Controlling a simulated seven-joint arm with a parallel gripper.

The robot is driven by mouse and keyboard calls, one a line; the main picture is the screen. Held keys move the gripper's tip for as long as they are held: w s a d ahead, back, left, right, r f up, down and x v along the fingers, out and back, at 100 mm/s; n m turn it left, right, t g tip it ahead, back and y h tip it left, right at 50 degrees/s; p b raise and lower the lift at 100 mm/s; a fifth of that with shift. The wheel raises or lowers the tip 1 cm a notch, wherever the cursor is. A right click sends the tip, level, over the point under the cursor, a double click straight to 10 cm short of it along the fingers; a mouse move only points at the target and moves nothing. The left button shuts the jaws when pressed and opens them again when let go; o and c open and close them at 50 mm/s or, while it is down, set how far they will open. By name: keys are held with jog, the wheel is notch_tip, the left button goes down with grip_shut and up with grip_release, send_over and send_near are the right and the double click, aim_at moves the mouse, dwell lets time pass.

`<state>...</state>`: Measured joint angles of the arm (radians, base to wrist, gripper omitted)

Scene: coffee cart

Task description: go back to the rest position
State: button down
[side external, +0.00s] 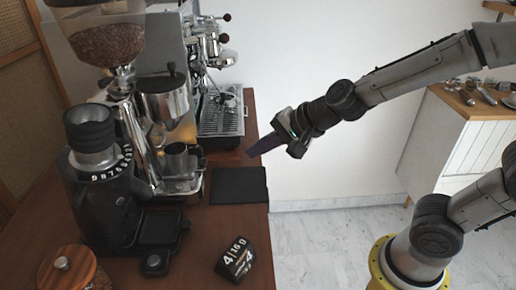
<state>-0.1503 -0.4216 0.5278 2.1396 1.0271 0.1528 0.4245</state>
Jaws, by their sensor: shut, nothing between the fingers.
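My gripper (252,153) hangs in the air near the middle of the side external view, just off the right edge of the wooden counter. Its dark fingers point left and down towards the black mat. The fingers are together with nothing between them. The arm reaches in from the upper right.
The counter (201,250) holds a black mat (238,186), a grinder (100,190), an espresso machine (219,115), a black block with numbers (236,260) and a wooden-lidded jar (70,272). A white cabinet (455,140) stands right. The space between is open floor (330,245).

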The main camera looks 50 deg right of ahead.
jog(key=s+d+r+n+t, duration=0.1)
jog(key=s+d+r+n, duration=0.1)
jog(key=s+r+n, duration=0.45)
jog(key=s+d+f+n+g+h, duration=0.1)
jog(key=s+d+n+g, duration=0.1)
jog(key=s, duration=0.5)
jog(key=s+d+f+n+g+h, duration=0.2)
jog(key=s+d+n, duration=0.2)
jog(key=s, duration=0.3)
jog(key=shift+d+f+n, duration=0.2)
jog(key=shift+d+n, duration=0.1)
jog(key=shift+n, duration=0.55)
